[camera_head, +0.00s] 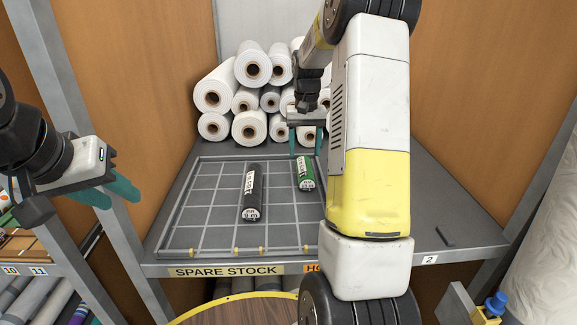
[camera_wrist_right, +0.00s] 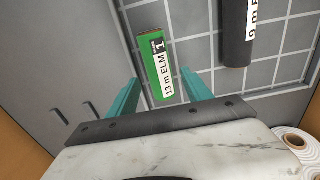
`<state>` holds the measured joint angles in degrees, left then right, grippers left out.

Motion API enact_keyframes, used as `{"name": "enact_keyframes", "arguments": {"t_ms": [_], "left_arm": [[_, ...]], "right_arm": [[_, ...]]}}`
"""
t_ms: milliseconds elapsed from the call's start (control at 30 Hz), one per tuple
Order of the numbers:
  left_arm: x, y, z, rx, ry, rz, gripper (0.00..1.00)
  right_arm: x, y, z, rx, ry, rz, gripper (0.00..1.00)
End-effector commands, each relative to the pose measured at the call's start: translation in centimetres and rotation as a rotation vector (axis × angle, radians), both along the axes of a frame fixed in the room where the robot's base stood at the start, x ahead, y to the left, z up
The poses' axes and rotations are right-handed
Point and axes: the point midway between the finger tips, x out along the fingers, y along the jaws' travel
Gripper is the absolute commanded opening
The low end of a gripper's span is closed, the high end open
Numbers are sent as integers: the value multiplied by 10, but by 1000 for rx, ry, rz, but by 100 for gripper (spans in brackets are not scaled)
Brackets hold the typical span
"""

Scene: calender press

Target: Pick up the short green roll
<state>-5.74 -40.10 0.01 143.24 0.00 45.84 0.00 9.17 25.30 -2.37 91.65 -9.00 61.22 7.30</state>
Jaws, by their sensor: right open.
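The short green roll (camera_head: 305,173) lies on the gridded tray on the shelf, to the right of a longer black roll (camera_head: 251,192). In the right wrist view the green roll (camera_wrist_right: 161,66) shows a white label reading "13 m ELM 1" and lies ahead of and roughly between the fingertips. My right gripper (camera_head: 306,143) is open and empty, just behind and above the green roll, with its teal fingers apart (camera_wrist_right: 160,92). My left gripper (camera_head: 112,192) is at the left edge by the shelf post; its teal fingers show, but their gap is unclear.
The gridded tray (camera_head: 205,231) has a raised rim. White rolls (camera_head: 252,68) are stacked behind it. A shelf post (camera_head: 75,95) stands at left. My right arm covers the tray's right side. A small dark bar (camera_head: 445,237) lies at the shelf's right.

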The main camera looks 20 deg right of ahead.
Motion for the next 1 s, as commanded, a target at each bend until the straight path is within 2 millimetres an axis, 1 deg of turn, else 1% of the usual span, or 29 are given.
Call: {"name": "enact_keyframes", "arguments": {"t_ms": [367,500,600,700,900,967,1000], "left_arm": [[0,0,0,0,0,0,36],[0,0,0,0,0,0,36],[0,0,0,0,0,0,36],[0,0,0,0,0,0,36],[0,0,0,0,0,0,36],[0,0,0,0,0,0,36],[0,0,0,0,0,0,36]], "right_arm": [[2,-3,-43,0,9,-3,58],[3,-4,-65,0,9,-3,58],[3,-4,-76,0,8,-2,58],[4,-4,-81,-1,5,-2,58],[4,-4,-81,-1,5,-2,58],[4,-4,-81,-1,5,-2,46],[4,-4,-81,-1,5,-2,39]]}}
